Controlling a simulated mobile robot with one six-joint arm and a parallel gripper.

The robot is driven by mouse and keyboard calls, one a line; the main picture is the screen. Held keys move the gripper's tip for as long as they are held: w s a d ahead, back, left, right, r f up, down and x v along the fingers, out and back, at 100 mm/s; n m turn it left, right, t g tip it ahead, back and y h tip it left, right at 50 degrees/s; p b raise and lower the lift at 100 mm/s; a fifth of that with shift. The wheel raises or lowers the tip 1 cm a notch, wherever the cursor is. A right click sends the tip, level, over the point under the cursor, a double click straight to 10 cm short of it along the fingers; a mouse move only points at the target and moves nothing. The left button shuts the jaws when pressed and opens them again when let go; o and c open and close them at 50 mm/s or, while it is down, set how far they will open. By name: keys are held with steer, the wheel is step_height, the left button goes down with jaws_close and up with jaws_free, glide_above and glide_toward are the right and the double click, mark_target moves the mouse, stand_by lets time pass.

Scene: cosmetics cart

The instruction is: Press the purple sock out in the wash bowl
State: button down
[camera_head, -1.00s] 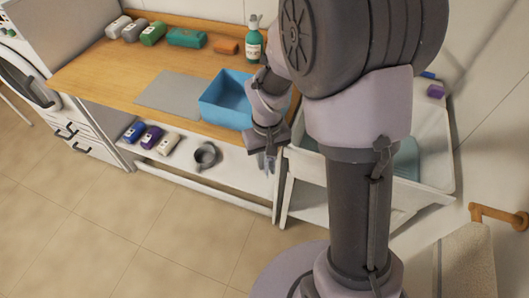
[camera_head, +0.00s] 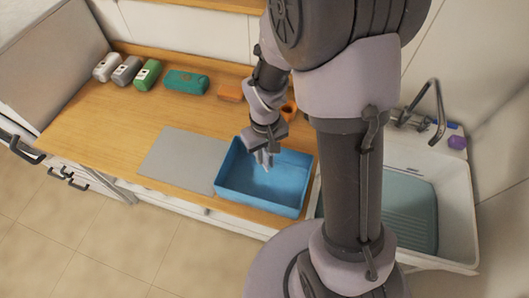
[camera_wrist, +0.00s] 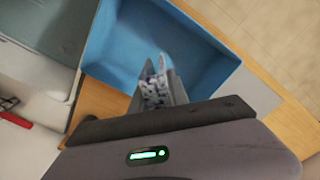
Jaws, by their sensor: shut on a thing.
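The wash bowl is a blue, open, rectangular tub (camera_head: 232,190) at the counter's front edge, also seen in the wrist view (camera_wrist: 118,28). Its visible floor looks bare. My gripper (camera_head: 264,160) points down over the tub, at or just above its inside; I cannot tell whether it touches the floor. In the wrist view my gripper (camera_wrist: 156,68) is shut on a small pale cloth with dark spots (camera_wrist: 153,92), probably the sock. It shows little purple, and most of it is hidden by the fingers.
A grey mat (camera_head: 185,160) lies left of the tub. Several packs, including a teal one (camera_head: 187,82), and an orange block (camera_head: 230,93) stand at the back. A white sink (camera_head: 458,220) with a washboard (camera_head: 410,215), tap (camera_head: 438,105) and purple item (camera_head: 457,142) is at right.

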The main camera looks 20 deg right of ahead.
steer(key=b, duration=1)
glide_above(266, 184)
steer(key=f, duration=1.2)
steer(key=shift+w+f, duration=0.2)
steer(key=shift+f, duration=0.05)
steer(key=shift+f+b, duration=0.45)
steer(key=shift+f, duration=0.15)
steer(key=shift+s+f+b, duration=0.1)
steer(key=shift+s+b, duration=0.05)
steer(key=shift+b, duration=0.3)
stand_by(0.8)
steer(key=shift+b, duration=0.3)
stand_by(2.0)
step_height(266, 184, up, 15)
steer(key=p, duration=1.2)
